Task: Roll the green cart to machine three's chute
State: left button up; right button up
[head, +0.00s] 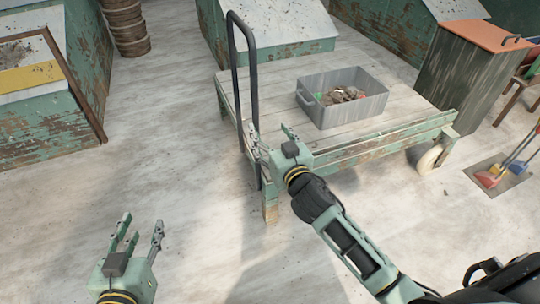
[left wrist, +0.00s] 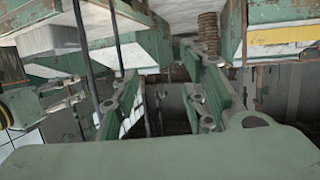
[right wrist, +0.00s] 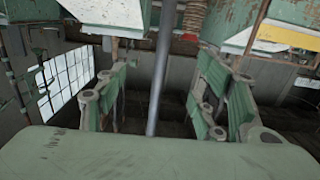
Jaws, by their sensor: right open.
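The green cart (head: 385,143) is a worn flatbed with a pale plank deck and pale wheels. Its black push handle (head: 252,85) stands upright at the left end. My right gripper (head: 270,138) is open at the handle's near post; in the right wrist view the post (right wrist: 160,80) shows between the spread fingers. I cannot tell whether they touch it. My left gripper (head: 141,228) is open and empty above the floor, left of and nearer than the cart. Green machines with sloped tops stand behind; no number or chute is readable, so I cannot tell which is machine three.
A grey crate (head: 340,108) of clay scraps rides on the deck. A bin with an orange lid (head: 485,37) stands right of the cart, near brushes (head: 490,178) on a floor mat. A green machine (head: 50,115) stands left. Floor (head: 165,120) between it and the cart is clear.

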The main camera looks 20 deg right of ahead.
aim_at(256, 106)
jog(key=shift+t, duration=0.4)
jog(key=w+r+b, duration=0.1)
jog(key=w, duration=0.5)
jog(key=w+r+b, duration=0.1)
jog(key=w, duration=0.3)
jog(key=shift+a+r+b, duration=0.3)
jog(key=shift+a, duration=0.1)
pick_arm(q)
notch_tip(256, 106, up, 15)
jog(key=d+t+h, duration=0.1)
jog(key=t+h, duration=0.1)
jog(key=t, duration=0.5)
jog(key=shift+s+d+f+h, duration=0.2)
jog(key=shift+s+d+h, duration=0.1)
jog(key=shift+s, duration=0.1)
pick_arm(e)
jog(key=shift+w, duration=0.7)
grip_shut()
